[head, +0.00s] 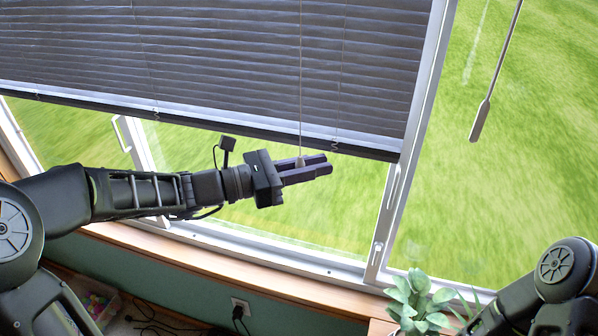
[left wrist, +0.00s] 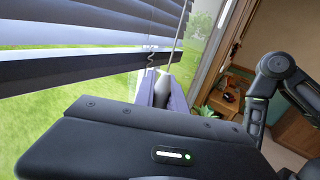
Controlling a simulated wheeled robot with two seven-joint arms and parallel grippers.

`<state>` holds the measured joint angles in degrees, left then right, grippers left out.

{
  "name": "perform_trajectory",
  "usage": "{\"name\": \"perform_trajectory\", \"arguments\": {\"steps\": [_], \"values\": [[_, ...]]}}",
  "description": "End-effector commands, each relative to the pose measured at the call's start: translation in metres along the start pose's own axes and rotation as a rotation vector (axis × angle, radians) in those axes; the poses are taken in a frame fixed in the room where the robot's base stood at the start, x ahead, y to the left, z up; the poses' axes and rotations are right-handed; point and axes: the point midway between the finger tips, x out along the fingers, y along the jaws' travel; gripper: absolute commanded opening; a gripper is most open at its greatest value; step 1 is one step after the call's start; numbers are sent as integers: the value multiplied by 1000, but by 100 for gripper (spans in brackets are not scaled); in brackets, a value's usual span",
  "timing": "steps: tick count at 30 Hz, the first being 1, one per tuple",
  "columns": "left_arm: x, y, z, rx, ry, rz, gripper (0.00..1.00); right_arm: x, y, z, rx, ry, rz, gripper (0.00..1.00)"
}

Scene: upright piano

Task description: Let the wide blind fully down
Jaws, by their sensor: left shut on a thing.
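The wide blind (head: 210,60) hangs over the window at the upper left in the head view, its slats spread and its bottom rail (head: 200,120) well above the sill, with glass showing below. Its thin pull cord (head: 301,80) hangs in front of the slats and ends in a small grey cord knob (head: 300,161). My left gripper (head: 318,167) is shut on this knob just below the bottom rail. In the left wrist view the knob (left wrist: 161,90) sits between the fingers, with the slats (left wrist: 80,40) close by. Of my right arm only links show at the lower right; its gripper is out of frame.
A second wand (head: 481,118) hangs at the right pane. A wooden sill (head: 240,272) runs below the windows. A leafy plant (head: 418,300) stands at the lower right. A bin of colourful things (head: 98,305) and cables lie low at the left.

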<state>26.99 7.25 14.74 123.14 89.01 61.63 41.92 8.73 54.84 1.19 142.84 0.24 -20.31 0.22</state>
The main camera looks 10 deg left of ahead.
Motion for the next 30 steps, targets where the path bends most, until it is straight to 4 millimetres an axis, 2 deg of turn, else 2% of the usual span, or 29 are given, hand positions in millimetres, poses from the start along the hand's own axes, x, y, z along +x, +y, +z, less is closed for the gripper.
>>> {"name": "perform_trajectory", "arguments": {"steps": [8,24,30], "values": [[-4,3,0,0,0,0,0,-1,0,0,0,0,0,36],[-39,28,-6,-1,2,2,0,-10,-4,0,0,0,0,36],[-42,30,-8,-1,3,1,0,-10,-4,0,0,0,0,36]]}}
